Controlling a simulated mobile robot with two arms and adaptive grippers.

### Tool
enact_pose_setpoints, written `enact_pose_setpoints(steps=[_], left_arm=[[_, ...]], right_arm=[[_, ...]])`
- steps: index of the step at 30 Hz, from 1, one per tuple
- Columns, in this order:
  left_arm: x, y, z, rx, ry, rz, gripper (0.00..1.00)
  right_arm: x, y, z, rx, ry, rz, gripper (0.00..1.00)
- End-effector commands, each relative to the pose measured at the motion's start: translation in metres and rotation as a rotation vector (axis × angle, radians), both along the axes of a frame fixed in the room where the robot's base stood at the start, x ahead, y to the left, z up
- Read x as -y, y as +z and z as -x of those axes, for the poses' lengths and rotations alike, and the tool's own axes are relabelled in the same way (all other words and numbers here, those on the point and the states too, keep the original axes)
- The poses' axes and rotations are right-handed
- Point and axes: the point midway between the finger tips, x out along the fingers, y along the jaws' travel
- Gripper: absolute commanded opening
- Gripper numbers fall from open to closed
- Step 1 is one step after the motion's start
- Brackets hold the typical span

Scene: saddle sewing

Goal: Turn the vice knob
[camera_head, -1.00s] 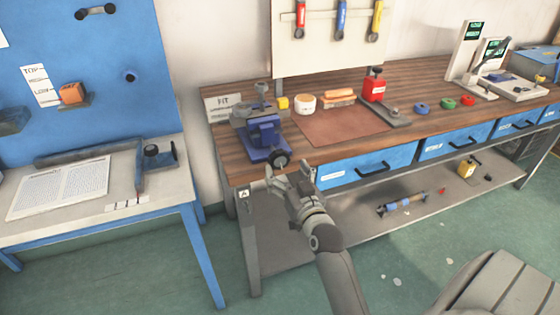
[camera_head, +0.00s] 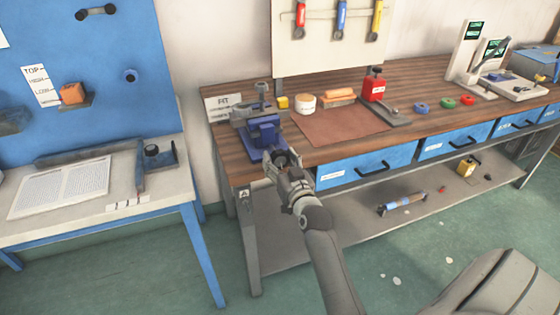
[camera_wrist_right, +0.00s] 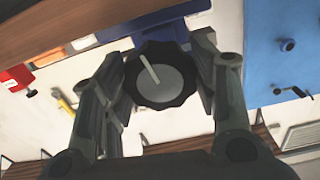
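The blue vice (camera_head: 264,131) stands at the left end of the wooden workbench. Its dark round vice knob (camera_head: 281,159) faces out over the bench's front edge, partly hidden by my right gripper (camera_head: 283,163). In the right wrist view the knob (camera_wrist_right: 160,78) has a scalloped rim and a grey face with a pale line tilted up and left. The fingers of my right gripper (camera_wrist_right: 161,85) are on both sides of the knob, close against its rim, and look shut on it. My left gripper is not in view.
The wooden workbench (camera_head: 225,140) holds a brown mat (camera_head: 340,125), a red bottle (camera_head: 374,87) and several small items. Blue drawers (camera_head: 368,165) with black handles lie just right of my gripper. A blue-legged table (camera_head: 185,192) stands at left, with a gap between.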

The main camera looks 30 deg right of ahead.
Motion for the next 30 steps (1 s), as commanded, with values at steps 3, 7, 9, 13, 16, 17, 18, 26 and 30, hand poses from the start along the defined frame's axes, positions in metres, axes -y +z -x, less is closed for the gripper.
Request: enact_pose_setpoints(steps=[3, 7, 9, 13, 16, 17, 18, 26, 30], left_arm=[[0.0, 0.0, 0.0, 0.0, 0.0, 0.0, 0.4], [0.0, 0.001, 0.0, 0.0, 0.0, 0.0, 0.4], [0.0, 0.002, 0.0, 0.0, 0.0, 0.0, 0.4], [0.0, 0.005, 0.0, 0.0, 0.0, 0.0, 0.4], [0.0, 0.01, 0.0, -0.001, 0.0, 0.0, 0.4], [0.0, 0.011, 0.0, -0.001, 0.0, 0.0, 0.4], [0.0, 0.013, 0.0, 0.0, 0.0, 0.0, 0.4], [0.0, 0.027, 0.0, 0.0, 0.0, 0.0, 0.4], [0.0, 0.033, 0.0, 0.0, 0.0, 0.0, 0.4]], right_arm=[[0.0, 0.0, 0.0, 0.0, -0.001, 0.0, 0.31], [0.0, 0.0, 0.0, 0.001, -0.001, -0.006, 0.31], [0.0, 0.0, 0.0, 0.004, -0.001, -0.016, 0.31], [0.0, 0.001, 0.0, 0.012, -0.001, -0.057, 0.31], [0.0, 0.002, 0.0, 0.025, 0.0, -0.11, 0.31], [0.0, 0.002, 0.0, 0.03, 0.0, -0.129, 0.31], [0.0, 0.002, 0.0, 0.037, -0.001, -0.157, 0.31], [0.0, 0.003, 0.0, 0.092, 0.0, -0.383, 0.31], [0.0, 0.002, 0.0, 0.122, 0.0, -0.514, 0.31]])
